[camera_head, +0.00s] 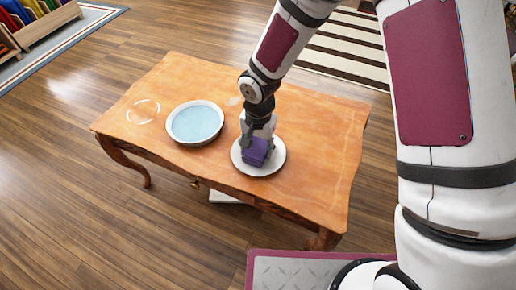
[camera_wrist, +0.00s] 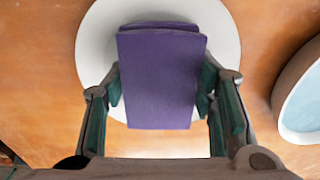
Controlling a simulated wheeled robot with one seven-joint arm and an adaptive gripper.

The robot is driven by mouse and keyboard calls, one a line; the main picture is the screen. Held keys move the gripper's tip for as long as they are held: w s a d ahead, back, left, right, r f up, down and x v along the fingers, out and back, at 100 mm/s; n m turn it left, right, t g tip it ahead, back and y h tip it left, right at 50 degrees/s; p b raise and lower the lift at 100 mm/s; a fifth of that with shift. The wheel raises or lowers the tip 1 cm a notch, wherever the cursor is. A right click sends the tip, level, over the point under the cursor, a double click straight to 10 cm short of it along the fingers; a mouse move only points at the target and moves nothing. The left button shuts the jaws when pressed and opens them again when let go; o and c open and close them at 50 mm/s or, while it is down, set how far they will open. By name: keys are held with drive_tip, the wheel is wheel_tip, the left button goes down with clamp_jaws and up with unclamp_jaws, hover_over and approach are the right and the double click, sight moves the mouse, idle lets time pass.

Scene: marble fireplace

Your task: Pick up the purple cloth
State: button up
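The purple cloth (camera_head: 256,151) is a folded block on a white plate (camera_head: 271,168) on the wooden table. In the wrist view the cloth (camera_wrist: 160,80) fills the middle, over the round plate (camera_wrist: 97,35). My gripper (camera_head: 257,143) points down at the cloth. In the wrist view my gripper's fingers (camera_wrist: 160,88) stand on either side of the cloth, very close to its left and right edges. I cannot tell whether they press on it. The cloth seems to rest on the plate; its underside is hidden.
A bowl with a pale blue inside (camera_head: 195,122) stands on the table left of the plate. A clear ring-shaped thing (camera_head: 143,111) lies further left. The table's (camera_head: 320,150) right part is bare.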

sight(257, 146)
drive_tip(key=shift+c, duration=0.7)
drive_tip(key=shift+r, duration=0.1)
drive_tip(key=shift+r+p, duration=0.45)
drive_tip(key=shift+r, duration=0.25)
wheel_tip(257, 146, up, 2)
drive_tip(key=shift+r+p, duration=0.15)
drive_tip(key=shift+p, duration=0.45)
drive_tip(key=s+d, duration=0.2)
drive_tip(key=s, duration=0.2)
drive_tip(key=s+d+p, duration=0.1)
drive_tip(key=s+d, duration=0.1)
drive_tip(key=s, duration=0.3)
drive_tip(key=s+d+r+p, duration=0.1)
drive_tip(key=s+d, duration=0.1)
drive_tip(key=s, duration=0.2)
drive_tip(key=shift+s+d+r, duration=0.1)
drive_tip(key=shift+s, duration=0.05)
drive_tip(key=shift+s+d+p, duration=0.3)
drive_tip(key=shift+s+p, duration=0.15)
drive_tip(key=shift+s, duration=0.15)
